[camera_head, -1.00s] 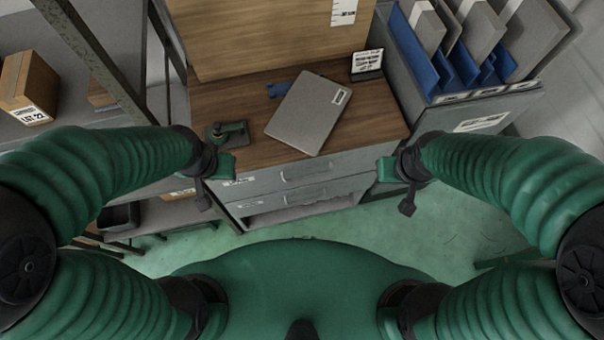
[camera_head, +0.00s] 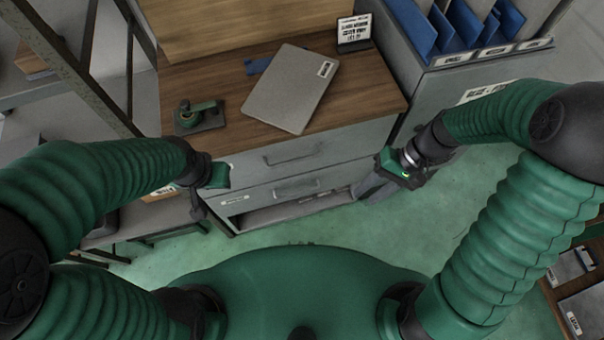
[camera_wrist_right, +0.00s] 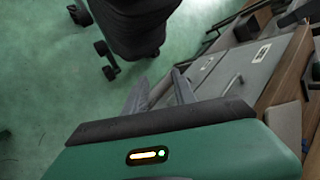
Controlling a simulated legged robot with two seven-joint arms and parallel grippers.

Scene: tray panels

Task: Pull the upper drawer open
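The upper drawer (camera_head: 335,142) is a grey front with a bar handle (camera_head: 293,157), just under the wooden desk top. It looks closed. The lower drawer (camera_head: 262,195) below it also looks closed. My right gripper (camera_head: 368,188) is right of the drawers, low near the cabinet's right corner, apart from the handles. Its two grey fingers are spread with a gap in the right wrist view (camera_wrist_right: 159,92), where grey drawer fronts (camera_wrist_right: 228,72) lie ahead to the right. My left gripper (camera_head: 212,185) is near the cabinet's left front edge; its fingers are not clear.
On the desk top (camera_head: 225,85) lie a grey laptop (camera_head: 288,90), a tape dispenser-like object (camera_head: 199,116) and a sign (camera_head: 354,32). A grey file cabinet (camera_head: 450,85) with blue folders stands right. A shelf is left. Green floor (camera_head: 300,228) is open in front.

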